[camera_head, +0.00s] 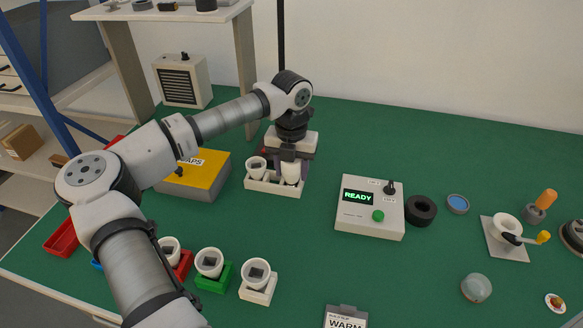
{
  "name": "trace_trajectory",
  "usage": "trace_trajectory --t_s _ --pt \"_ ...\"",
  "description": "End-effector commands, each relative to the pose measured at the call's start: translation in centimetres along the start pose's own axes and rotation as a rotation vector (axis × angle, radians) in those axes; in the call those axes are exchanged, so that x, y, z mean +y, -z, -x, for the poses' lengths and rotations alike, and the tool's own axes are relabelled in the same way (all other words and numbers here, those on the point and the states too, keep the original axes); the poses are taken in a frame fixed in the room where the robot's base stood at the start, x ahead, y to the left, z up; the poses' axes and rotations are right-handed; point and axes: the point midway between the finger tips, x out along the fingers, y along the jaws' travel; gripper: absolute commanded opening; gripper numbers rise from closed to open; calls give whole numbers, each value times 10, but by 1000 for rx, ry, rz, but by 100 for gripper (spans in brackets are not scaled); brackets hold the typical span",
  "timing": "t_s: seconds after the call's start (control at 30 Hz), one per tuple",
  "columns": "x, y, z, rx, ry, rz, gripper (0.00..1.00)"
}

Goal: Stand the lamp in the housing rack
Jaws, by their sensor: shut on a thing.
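My gripper (289,160) points down at the back middle of the green bench and is shut on a white lamp (291,174). The lamp is upright at the right part of a white rack (262,187), which I take to be the housing rack. I cannot tell whether the lamp's base rests in the rack, as the rack's front wall hides it. Another white cup-shaped piece (256,166) sits in the rack's left part. The gripper's fingers partly cover the lamp's top.
A yellow-topped box (201,174) stands left of the rack. A grey unit (370,210) reading READY stands to the right. White cups in red, green (209,264) and white (257,275) holders stand in front. Bare green bench lies between rack and grey unit.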

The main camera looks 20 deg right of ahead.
Motion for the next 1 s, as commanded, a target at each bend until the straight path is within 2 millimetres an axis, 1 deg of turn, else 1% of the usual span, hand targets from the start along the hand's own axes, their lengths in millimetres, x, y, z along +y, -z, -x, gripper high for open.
trace_trajectory --t_s 0.47,0.5,0.67,0.9,1.0 --pt "0 0 -4 0 0 0 25" --pt "0 0 -4 0 0 0 50" --pt "0 0 -4 0 0 0 71" --pt "0 0 -4 0 0 0 72" --pt "0 0 -1 -1 0 0 72"
